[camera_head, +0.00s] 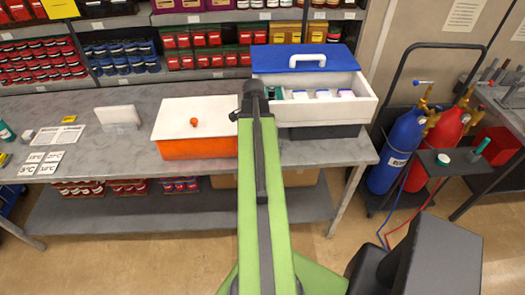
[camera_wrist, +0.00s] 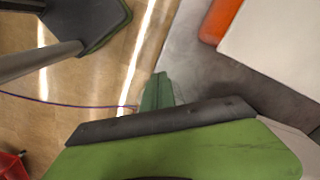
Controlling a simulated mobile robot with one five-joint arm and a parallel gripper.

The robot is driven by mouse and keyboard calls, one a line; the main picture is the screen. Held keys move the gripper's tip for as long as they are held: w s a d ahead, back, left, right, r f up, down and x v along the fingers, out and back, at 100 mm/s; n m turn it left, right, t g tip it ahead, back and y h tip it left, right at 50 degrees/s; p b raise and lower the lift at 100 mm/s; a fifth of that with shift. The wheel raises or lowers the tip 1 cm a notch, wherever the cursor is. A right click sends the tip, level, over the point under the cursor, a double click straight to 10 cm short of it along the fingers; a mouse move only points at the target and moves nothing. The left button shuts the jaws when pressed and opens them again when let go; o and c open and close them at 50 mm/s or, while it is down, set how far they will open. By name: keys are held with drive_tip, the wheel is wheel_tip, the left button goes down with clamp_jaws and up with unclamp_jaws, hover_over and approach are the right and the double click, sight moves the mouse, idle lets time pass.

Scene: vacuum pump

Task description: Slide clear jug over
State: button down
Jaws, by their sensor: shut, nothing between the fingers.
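I cannot pick out a clear jug for certain in either view. A pale, translucent upright piece (camera_head: 118,117) stands on the grey workbench (camera_head: 75,105), left of the orange box; I cannot tell whether it is the jug. My gripper (camera_head: 253,97) shows as a small dark shape at the far end of my green arm. It is over the bench, between the orange box and the white cooler, shut and empty. My own green and dark parts fill the lower wrist view, where no jug shows.
An orange box (camera_head: 195,148) with a white lid stands close left of my arm; its corner shows in the wrist view (camera_wrist: 222,18). A white cooler (camera_head: 340,105) with a blue lid holds several containers. Gas cylinders (camera_head: 397,150) stand right.

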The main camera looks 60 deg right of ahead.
wheel_tip(320, 180, down, 11)
drive_tip(key=b, duration=1.1)
drive_tip(key=shift+f, duration=0.15)
drive_tip(key=d, duration=0.1)
drive_tip(key=d+r+p, duration=0.1)
drive_tip(key=s+d, duration=0.1)
drive_tip(key=shift+d+r, duration=0.15)
drive_tip(key=shift+s+d, duration=0.15)
drive_tip(key=shift+d, duration=0.05)
drive_tip(key=shift+d, duration=0.1)
drive_tip(key=shift+s+d, duration=0.25)
drive_tip(key=shift+d, duration=0.25)
drive_tip(key=shift+s+d, duration=0.2)
drive_tip(key=shift+d, duration=0.25)
drive_tip(key=shift+a, duration=0.1)
